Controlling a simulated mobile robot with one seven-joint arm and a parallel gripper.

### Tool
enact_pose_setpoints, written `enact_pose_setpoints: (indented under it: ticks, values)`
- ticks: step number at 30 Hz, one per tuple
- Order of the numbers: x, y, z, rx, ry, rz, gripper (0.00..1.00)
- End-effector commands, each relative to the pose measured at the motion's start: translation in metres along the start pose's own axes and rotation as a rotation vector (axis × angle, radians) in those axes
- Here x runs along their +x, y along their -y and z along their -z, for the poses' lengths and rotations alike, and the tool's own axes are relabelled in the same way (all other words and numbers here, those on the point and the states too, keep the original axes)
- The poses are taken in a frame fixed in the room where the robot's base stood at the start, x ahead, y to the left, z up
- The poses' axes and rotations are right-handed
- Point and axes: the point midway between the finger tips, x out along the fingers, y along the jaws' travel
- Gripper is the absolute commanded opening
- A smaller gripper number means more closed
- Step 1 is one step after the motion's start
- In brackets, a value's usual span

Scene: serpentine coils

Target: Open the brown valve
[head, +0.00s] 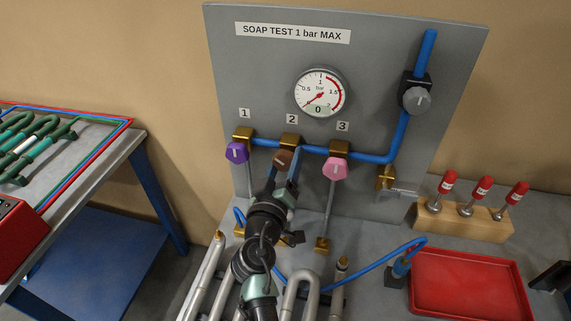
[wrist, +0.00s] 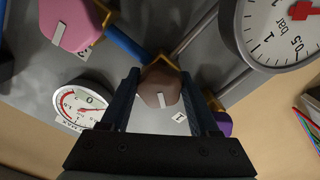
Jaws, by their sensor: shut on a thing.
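The brown valve (head: 283,159) is the middle knob on the blue pipe of the grey panel, under label 2 (head: 292,119). My gripper (head: 284,168) reaches it from below, with one finger on each side. In the wrist view the brown valve (wrist: 160,86) sits between the two fingers of my gripper (wrist: 161,80), which is shut on it. A white mark shows on the knob's face there, pointing towards the gripper's base. In the head view the fingers hide part of the knob.
A purple valve (head: 237,152) is close on the left and a pink valve (head: 335,168) on the right. The round gauge (head: 320,92) above has its red needle at lower left. Grey pipes (head: 300,292) and a red tray (head: 468,284) lie below.

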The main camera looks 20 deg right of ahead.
Motion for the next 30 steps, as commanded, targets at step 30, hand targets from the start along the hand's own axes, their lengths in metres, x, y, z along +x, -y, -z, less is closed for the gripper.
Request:
enact_pose_setpoints:
  ticks: [30]
  values:
    - [-0.0002, -0.0025, 0.0013, -0.97, 0.001, 0.003, 0.06]
